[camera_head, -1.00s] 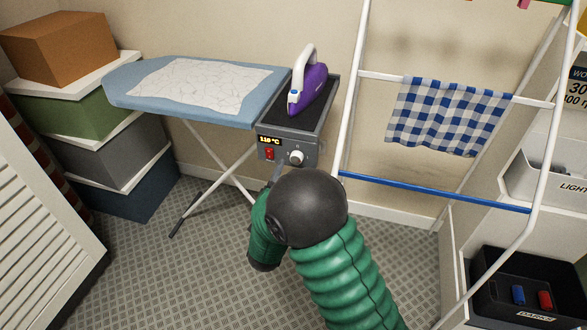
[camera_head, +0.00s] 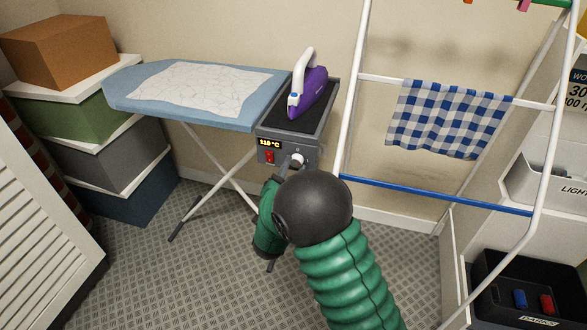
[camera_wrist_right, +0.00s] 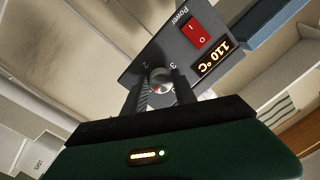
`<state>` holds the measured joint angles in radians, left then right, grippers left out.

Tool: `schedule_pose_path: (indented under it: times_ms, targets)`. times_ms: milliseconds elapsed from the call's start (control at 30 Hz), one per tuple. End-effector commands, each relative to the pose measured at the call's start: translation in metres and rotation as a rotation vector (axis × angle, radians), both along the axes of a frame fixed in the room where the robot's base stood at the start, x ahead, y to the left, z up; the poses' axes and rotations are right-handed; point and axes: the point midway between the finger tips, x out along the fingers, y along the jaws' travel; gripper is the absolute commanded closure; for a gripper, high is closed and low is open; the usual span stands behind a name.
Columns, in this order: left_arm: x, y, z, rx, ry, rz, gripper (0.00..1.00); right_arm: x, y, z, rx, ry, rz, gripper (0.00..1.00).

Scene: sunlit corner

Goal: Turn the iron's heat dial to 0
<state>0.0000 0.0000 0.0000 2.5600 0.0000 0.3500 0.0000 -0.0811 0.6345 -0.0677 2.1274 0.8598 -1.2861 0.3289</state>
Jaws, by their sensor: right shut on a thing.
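The purple and white iron (camera_head: 312,88) stands on its dark rest at the right end of the blue ironing board. The grey control box (camera_head: 276,143) sits on the front below it. The round silver heat dial (camera_head: 298,159) is at the box's right, partly hidden by my right gripper (camera_head: 291,166). In the right wrist view the fingers (camera_wrist_right: 160,93) are shut on the dial (camera_wrist_right: 160,76), one on each side; the marks 2 and 3 show around it. The display (camera_wrist_right: 217,60) reads 110 °C. My left gripper is not in view.
The red power switch (camera_wrist_right: 200,36) is on the same panel, near the dial. A white drying rack (camera_head: 352,100) with a checked cloth (camera_head: 445,122) stands at the right. Stacked boxes (camera_head: 110,150) stand at the left. The floor in front of the board is mostly clear.

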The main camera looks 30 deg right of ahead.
Motion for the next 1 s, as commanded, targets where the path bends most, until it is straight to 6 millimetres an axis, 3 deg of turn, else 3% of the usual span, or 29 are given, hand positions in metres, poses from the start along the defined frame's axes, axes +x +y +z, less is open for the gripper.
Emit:
schedule_pose_path:
  times_ms: [467,1000]
  targets:
    - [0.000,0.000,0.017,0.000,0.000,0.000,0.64,-0.001,0.000,0.003,-0.073,0.090,-0.001,1.00]
    - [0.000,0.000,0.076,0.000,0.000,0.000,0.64,-0.001,0.000,0.006,-0.384,0.453,0.001,1.00]
